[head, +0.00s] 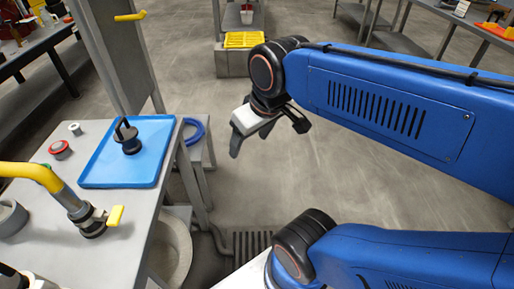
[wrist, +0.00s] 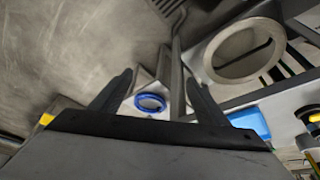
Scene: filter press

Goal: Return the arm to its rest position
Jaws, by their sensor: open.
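My blue arm (head: 390,105) reaches in from the right in the head view. My gripper (head: 268,135) hangs at its end over the open floor, to the right of the grey bench. In the wrist view the two dark fingers of my gripper (wrist: 155,95) stand well apart with nothing held between them. A blue coiled hose (wrist: 150,102) shows beyond the fingers, at a distance. My gripper touches nothing that I can see.
A grey bench (head: 105,240) on the left carries a blue tray (head: 105,165) with a black-handled part (head: 127,137), and a yellow-handled valve (head: 90,217). The blue hose (head: 196,130) lies on a low stand. A yellow crate (head: 243,39) is farther back. The floor (head: 290,180) between is clear.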

